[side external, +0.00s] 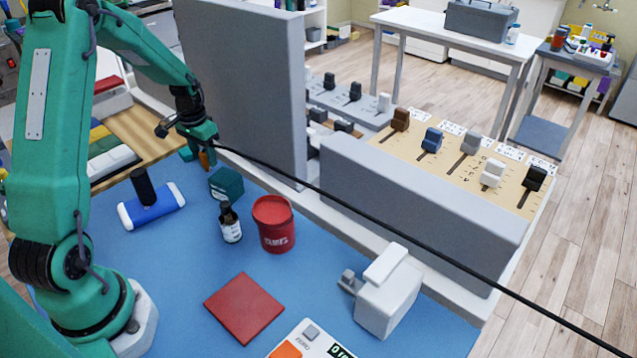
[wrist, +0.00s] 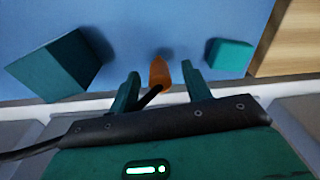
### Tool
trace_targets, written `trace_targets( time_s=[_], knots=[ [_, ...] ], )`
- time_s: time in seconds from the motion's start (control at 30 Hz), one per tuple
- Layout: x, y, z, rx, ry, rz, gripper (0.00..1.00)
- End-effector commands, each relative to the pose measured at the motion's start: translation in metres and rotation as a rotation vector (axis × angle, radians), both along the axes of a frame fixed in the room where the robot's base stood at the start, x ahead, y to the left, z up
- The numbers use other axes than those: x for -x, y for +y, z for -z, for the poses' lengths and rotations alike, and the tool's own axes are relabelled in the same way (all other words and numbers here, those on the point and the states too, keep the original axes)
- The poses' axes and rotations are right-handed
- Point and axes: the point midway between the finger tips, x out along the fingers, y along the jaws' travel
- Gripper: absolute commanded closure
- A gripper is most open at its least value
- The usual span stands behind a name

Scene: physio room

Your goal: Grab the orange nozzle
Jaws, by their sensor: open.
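The orange nozzle (wrist: 160,72) shows in the wrist view between the two green fingers of my gripper, above the blue mat. A dark hose (wrist: 149,97) runs from it toward my gripper. In the side external view, the nozzle (side external: 205,160) is a small orange patch just below my gripper (side external: 203,146), partly hidden by it. My gripper is open, with a finger on each side of the nozzle. A gap shows between the nozzle and both fingers in the wrist view.
A dark green box (side external: 226,184) and a small green block (wrist: 230,56) flank the nozzle. A brown bottle (side external: 230,223), red tub (side external: 273,223) and blue-white roller (side external: 153,207) stand nearby. A tall grey panel (side external: 245,90) rises behind. The black hose crosses to the lower right.

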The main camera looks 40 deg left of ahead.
Motion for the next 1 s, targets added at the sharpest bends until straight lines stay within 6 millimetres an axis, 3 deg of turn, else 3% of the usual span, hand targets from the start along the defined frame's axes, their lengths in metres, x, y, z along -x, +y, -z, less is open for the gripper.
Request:
trace_targets(
  time_s=[0.23,0.77,1.0],
  knots=[
    [-0.001,0.001,0.022,0.000,0.001,0.000,0.52],
    [-0.001,0.001,0.023,0.000,0.000,0.000,0.52],
    [-0.001,0.001,0.023,0.000,0.000,0.000,0.97]
  ],
)
